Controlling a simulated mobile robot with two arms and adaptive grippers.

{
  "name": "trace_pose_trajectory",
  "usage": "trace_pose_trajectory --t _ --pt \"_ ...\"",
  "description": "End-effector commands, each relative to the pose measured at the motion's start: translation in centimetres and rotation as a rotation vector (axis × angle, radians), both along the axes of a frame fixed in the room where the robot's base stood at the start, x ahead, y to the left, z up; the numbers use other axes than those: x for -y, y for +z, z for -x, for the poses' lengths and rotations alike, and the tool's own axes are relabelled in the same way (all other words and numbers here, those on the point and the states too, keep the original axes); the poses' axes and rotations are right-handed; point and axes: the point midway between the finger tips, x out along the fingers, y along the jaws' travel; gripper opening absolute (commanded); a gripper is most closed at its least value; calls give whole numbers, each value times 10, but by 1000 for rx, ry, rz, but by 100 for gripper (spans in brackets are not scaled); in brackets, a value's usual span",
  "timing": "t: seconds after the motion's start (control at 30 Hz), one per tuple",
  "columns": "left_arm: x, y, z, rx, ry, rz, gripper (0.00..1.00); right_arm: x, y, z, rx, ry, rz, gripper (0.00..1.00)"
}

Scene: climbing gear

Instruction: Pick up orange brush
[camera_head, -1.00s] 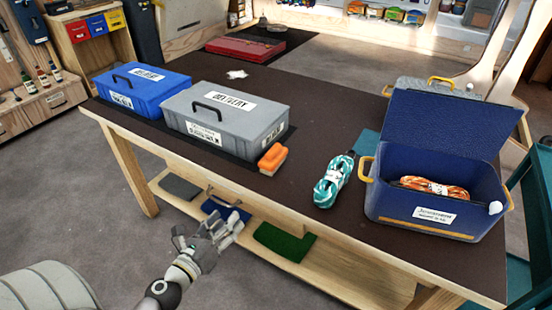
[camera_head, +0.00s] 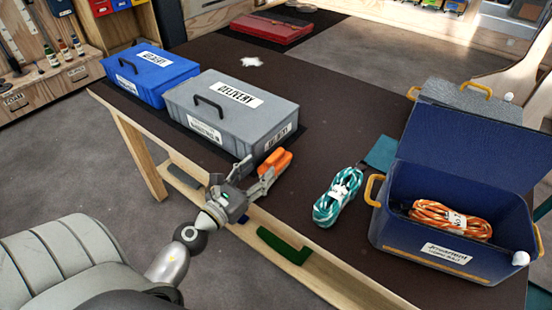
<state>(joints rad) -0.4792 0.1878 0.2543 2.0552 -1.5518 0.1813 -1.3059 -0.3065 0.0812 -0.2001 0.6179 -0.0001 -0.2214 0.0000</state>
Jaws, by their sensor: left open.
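The orange brush (camera_head: 277,160) lies on the dark table top (camera_head: 330,100), close beside the right end of the grey delivery box (camera_head: 228,108). My left gripper (camera_head: 258,178) is at the table's front edge, just in front of the brush. Its fingers are open and reach toward the brush, covering its lower part. I cannot tell whether a finger touches it. My right gripper does not show.
A blue box (camera_head: 148,76) stands left of the grey one. A teal rope bundle (camera_head: 338,196) lies right of the brush. An open blue bin (camera_head: 440,240) holds an orange rope (camera_head: 450,219). A red case (camera_head: 273,30) lies at the back. The middle of the table is clear.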

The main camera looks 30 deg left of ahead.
Motion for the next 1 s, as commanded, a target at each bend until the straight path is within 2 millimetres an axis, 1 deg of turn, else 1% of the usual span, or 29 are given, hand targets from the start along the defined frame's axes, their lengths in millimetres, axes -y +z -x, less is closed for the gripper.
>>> trace_pose_trajectory --t 0.03,0.07,0.17,0.27,0.43,0.6,0.7,0.93,0.97,1.0 --pt "0 3 -6 1 0 0 50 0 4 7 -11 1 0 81" --pt "0 2 -9 1 0 -1 50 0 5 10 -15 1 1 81" --pt "1 1 -14 0 0 -1 50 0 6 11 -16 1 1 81" --pt "1 2 -20 1 0 0 50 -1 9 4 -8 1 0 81" --pt "3 7 -41 2 1 1 50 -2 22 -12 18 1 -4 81" --pt "5 5 -61 0 0 1 50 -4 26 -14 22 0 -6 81" --pt "5 3 -66 -1 0 1 50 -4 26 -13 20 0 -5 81" --pt "5 3 -66 -2 0 1 50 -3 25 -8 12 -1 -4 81" --pt "5 3 -66 -2 0 1 47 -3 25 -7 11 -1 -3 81" --pt "5 3 -66 -2 0 1 42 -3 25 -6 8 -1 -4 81"
